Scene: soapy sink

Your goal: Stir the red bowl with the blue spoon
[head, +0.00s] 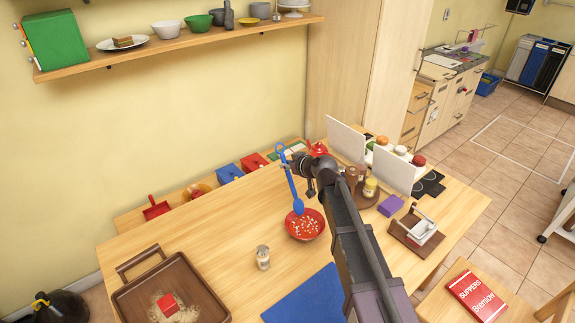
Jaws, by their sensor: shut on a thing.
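The red bowl (317,232) stands on the wooden table and holds small pale pieces. My gripper (293,166) is above and behind the bowl in the picture, shut on the blue spoon (290,184) by its handle. The spoon is steep, with its scoop end down at the bowl's far left part. I cannot tell whether the scoop touches the contents or hovers just above them. My arm comes in from the bottom right and hides part of the table; the fingertips are small and partly hidden.
A small glass jar (262,258) stands left of the bowl. A brown tray (125,294) with a red block (168,303) is at the lower left. A blue mat (302,300) lies in front. Jars (370,187) and a purple sponge (390,206) are right of my arm.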

